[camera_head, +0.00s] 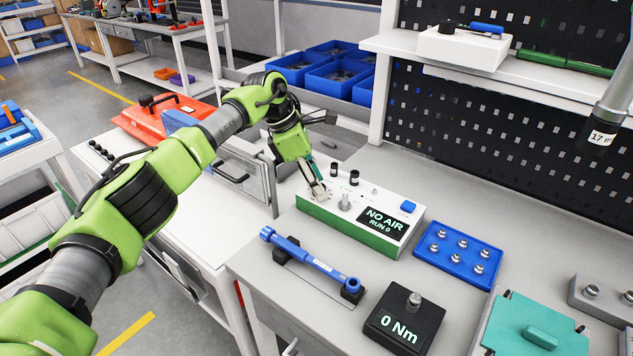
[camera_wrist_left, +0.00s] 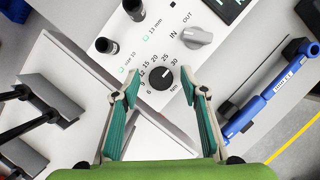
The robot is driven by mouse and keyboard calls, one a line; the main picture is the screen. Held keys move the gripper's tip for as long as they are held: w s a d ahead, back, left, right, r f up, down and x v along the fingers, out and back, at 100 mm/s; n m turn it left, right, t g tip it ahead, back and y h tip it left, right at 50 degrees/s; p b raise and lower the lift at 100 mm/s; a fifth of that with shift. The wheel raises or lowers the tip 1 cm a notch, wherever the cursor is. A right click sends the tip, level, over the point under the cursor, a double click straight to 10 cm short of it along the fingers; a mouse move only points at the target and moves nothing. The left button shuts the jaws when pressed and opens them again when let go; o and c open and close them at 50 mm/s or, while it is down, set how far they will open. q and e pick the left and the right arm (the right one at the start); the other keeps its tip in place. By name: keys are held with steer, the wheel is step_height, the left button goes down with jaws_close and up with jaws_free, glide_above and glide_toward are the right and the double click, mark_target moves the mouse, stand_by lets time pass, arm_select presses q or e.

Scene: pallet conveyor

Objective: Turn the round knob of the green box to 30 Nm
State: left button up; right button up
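The green box (camera_head: 352,232) has a white top, a green front and a screen reading "NO AIR RUN 0". Its round black knob (camera_wrist_left: 162,77) shows in the left wrist view, with a printed scale rising to 30 and the mark "Nm". I cannot clearly read where the knob points. My left gripper (camera_wrist_left: 165,92) is open, its two teal fingers spread to either side of the knob, with no clear contact. In the head view the left gripper (camera_head: 318,190) is over the box's left end and hides the knob. My right gripper is not in view.
A grey IN/OUT lever (camera_wrist_left: 197,38) stands close beside the knob, and two black sockets (camera_wrist_left: 106,45) stand farther back. A blue torque wrench (camera_head: 310,262) lies in front of the box. A blue tray (camera_head: 430,259) and a black "0 Nm" block (camera_head: 403,322) are to the right.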

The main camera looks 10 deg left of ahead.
arm_select(q)
steer(key=v, duration=1.2)
stand_by(0.3)
